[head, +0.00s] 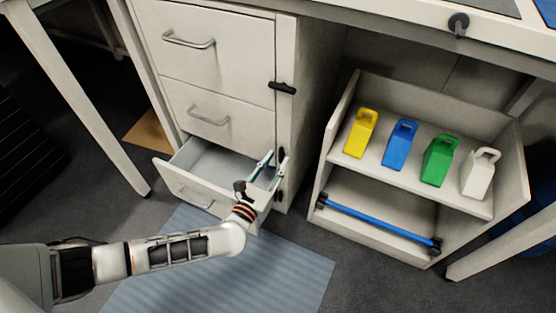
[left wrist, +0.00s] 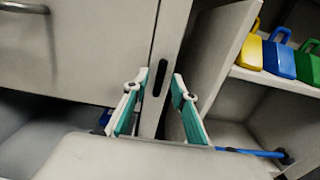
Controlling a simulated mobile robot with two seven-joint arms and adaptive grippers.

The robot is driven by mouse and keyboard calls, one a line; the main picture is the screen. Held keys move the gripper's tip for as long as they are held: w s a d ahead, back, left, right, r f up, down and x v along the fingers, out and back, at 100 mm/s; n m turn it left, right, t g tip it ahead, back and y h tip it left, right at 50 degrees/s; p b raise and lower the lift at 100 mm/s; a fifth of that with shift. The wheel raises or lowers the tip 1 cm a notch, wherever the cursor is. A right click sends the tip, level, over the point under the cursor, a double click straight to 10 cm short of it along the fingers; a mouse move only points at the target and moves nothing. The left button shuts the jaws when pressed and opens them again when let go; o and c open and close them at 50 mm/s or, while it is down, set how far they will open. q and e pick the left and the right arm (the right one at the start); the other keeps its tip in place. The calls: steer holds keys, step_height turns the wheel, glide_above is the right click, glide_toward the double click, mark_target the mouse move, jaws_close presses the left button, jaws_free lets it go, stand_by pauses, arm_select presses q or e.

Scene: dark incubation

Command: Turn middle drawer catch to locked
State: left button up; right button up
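The middle drawer (head: 215,115) is closed and has a bar handle. Its catch (head: 281,153) is a small dark piece on the cabinet's right-hand post, partly hidden by my gripper in the head view. In the left wrist view the catch (left wrist: 160,78) stands upright, along the post and clear of the drawer front. My left gripper (head: 275,160) is open, its teal-lined fingers pointing at the post. In the left wrist view the left gripper (left wrist: 158,92) has one finger on each side of the catch; contact cannot be told. My right gripper is not in view.
The bottom drawer (head: 185,190) is pulled open beneath my gripper. Another catch (head: 282,87) lies crosswise beside the top drawer (head: 200,45). A lower dark catch (head: 279,197) is on the post. At right, a shelf unit (head: 335,120) holds coloured containers and a blue bar (head: 380,222).

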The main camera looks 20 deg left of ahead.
arm_select(q)
steer(key=shift+w, duration=0.6)
jaws_close()
